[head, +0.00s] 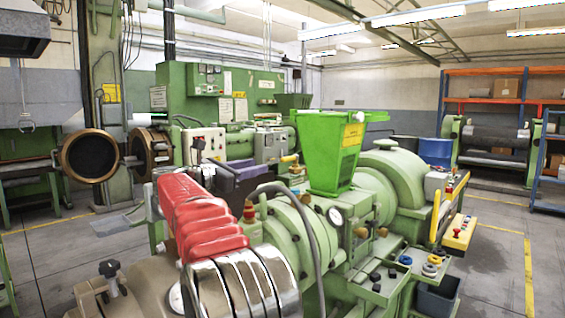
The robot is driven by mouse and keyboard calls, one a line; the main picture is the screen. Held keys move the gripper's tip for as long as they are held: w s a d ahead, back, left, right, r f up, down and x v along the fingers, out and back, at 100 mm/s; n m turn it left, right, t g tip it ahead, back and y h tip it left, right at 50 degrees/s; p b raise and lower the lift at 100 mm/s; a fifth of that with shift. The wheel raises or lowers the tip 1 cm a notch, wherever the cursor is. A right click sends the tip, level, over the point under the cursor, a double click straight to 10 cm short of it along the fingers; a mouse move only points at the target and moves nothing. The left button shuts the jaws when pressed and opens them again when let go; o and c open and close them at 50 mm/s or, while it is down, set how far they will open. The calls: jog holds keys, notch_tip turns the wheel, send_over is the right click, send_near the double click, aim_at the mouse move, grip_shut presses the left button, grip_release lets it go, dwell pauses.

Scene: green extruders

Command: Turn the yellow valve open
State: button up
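No part in the head view shows clearly as a yellow valve. A small yellow-orange handle (290,158) sticks up behind the front green extruder (285,225), left of its green hopper (335,150). An upright yellow bar (435,215) stands at the machine's right end. A yellow ring-shaped part (430,270) lies on the green ledge low at the right. I cannot tell which of these, if any, is the valve, or whether it is open or closed. My gripper is not in view.
A ribbed red cover (197,215) and chrome bands (243,285) fill the near middle. A yellow control box (458,235) is at the right end. A dark bin (437,297) stands below the ledge. Floor is free at the right (500,280) and left (60,255).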

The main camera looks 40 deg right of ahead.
aim_at(283, 160)
jog(key=d, duration=0.8)
jog(key=w+d, duration=0.1)
jog(key=d, duration=0.4)
jog(key=shift+d, duration=0.1)
jog(key=shift+c, duration=0.3)
grip_shut()
jog(key=shift+w, duration=0.1)
